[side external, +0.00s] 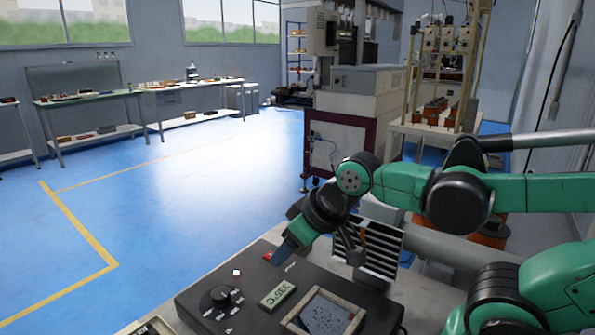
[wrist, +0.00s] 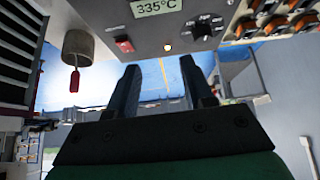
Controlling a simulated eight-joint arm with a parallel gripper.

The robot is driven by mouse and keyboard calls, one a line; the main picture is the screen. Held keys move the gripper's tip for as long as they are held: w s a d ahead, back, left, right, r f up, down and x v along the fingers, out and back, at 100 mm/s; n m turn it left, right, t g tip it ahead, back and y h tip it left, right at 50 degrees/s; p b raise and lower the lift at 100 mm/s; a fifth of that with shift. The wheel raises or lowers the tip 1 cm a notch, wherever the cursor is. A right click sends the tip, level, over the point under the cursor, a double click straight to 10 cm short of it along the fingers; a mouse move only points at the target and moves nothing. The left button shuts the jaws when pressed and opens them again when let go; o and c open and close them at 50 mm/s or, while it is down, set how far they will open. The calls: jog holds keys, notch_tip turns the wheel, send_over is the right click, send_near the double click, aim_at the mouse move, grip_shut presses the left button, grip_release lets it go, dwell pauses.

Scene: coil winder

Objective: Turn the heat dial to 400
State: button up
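The heat dial (side external: 221,298) is a black round knob on the front left of a dark control box. It also shows at the top of the wrist view (wrist: 204,25), with pale marks around it too small to read. The box's display (side external: 278,296) reads 335°C in the wrist view (wrist: 157,7). My gripper (side external: 284,252) hangs over the box's back edge, up and right of the dial and apart from it. In the wrist view my gripper (wrist: 160,72) has its two dark fingers spread with nothing between them.
A red switch (side external: 268,259) and a lit orange lamp (side external: 236,272) sit on the box near my gripper. A finned metal part (side external: 377,250) stands behind. Open blue floor (side external: 200,210) lies beyond.

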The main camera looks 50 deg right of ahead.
jog(key=shift+o, duration=1.4)
jog(key=w+a+n+g, duration=0.1)
jog(key=w, duration=0.1)
jog(key=w+a+n+g, duration=0.1)
jog(key=shift+w+a+r+n+g, duration=0.3)
jog(key=shift+w+r, duration=0.1)
jog(key=n+g, duration=0.4)
send_over(221, 292)
jog(key=f, duration=0.3)
jog(key=shift+s+f, duration=0.1)
jog(key=shift+s, duration=0.15)
jog(key=shift+w+a+f+h, duration=0.2)
jog(key=shift+f+h, duration=0.1)
jog(key=shift+f, duration=0.2)
jog(key=shift+d+f, duration=0.15)
jog(key=shift+f, duration=2.4)
grip_shut()
